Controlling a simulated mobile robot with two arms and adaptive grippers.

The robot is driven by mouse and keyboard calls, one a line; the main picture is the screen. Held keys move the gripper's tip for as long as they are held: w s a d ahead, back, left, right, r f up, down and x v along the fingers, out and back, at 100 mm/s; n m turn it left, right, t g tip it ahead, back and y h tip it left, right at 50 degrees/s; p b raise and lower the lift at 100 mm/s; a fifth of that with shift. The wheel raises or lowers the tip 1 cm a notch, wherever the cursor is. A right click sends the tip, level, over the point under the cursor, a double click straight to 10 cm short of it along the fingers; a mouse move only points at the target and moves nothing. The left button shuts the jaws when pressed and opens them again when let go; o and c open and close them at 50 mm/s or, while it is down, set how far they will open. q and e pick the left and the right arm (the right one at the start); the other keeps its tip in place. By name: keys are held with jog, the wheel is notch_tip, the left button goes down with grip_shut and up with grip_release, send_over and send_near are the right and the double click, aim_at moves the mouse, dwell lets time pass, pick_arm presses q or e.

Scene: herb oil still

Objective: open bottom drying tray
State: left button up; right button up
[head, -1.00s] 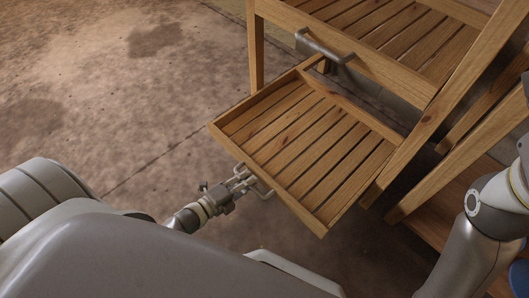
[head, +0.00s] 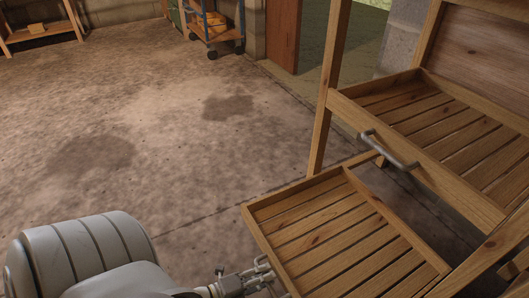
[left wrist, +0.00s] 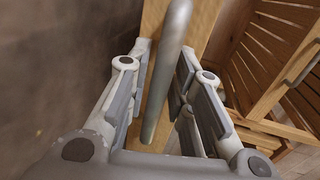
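The bottom drying tray (head: 262,237) is a slatted wooden tray that stands well out from the rack in the head view. Its near corner is cut off by the frame. My left gripper (head: 262,268) is at the tray's front, low in the head view. In the left wrist view, the grey bar handle (left wrist: 166,75) runs between the two fingers of my left gripper (left wrist: 162,85). The fingers stand apart, one on each side of the bar, and do not look closed on it. My right gripper is out of view.
An upper slatted tray (head: 430,160) with a grey handle (head: 390,152) sits in the rack above. A rack leg (head: 320,140) rises beside the bottom tray. A wheeled cart (head: 213,25) and a wooden shelf (head: 40,30) stand far back. The floor to the left is clear.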

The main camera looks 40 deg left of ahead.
pick_arm(q)
jog(key=shift+o, duration=0.8)
jog(key=v, duration=1.2)
jog(key=shift+d, duration=0.1)
